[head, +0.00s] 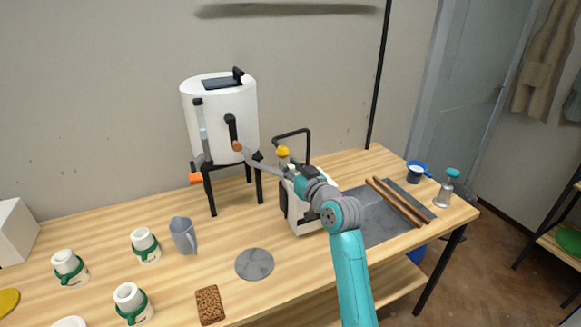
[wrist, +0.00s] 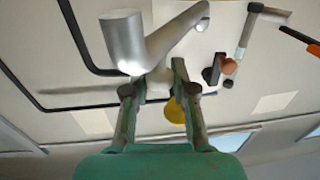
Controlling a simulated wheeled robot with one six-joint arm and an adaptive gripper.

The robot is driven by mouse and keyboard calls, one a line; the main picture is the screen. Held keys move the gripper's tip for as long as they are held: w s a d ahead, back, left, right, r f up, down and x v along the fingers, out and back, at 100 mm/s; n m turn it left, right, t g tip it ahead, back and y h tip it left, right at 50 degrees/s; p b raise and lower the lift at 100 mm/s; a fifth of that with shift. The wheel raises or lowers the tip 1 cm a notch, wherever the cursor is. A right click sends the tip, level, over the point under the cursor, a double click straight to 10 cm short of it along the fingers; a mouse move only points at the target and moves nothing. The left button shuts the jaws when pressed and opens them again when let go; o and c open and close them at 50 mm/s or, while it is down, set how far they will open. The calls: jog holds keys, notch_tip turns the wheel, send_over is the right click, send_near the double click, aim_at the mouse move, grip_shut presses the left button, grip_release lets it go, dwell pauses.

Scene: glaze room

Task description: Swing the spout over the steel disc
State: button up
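The spout (head: 262,166) is a grey metal tube reaching left from the white machine (head: 306,220) towards the white tank. In the wrist view the spout (wrist: 170,42) is large and close, with a thick cylinder at its left end and a thinner end at upper right. My gripper (wrist: 158,72) has its two fingers apart, just below the spout. I cannot tell whether they touch it. In the head view my gripper (head: 288,174) is by the top of the machine, partly hidden by my arm. The steel disc (head: 254,263) lies flat on the table, in front of the machine and to its left.
A white tank (head: 238,105) on a black stand, with an orange-brown knob (head: 237,146), stands behind. A yellow knob (head: 283,152) is near the gripper. A jug (head: 184,235), a cork mat (head: 210,305) and several green-banded cups are left of the disc. Wooden rods (head: 398,203) lie right.

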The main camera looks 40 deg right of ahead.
grip_shut()
jog(key=shift+a, duration=0.1)
jog(key=w+a+m+g+h, duration=0.2)
jog(key=a+m+g+h, duration=0.7)
jog(key=a+h, duration=0.3)
jog(key=shift+a+m+h, duration=0.3)
jog(key=shift+a+m, duration=0.25)
jog(key=shift+m, duration=0.15)
jog(key=shift+w, duration=0.1)
dwell(0.3)
jog(key=o, duration=0.7)
grip_release()
jog(key=shift+a, duration=0.1)
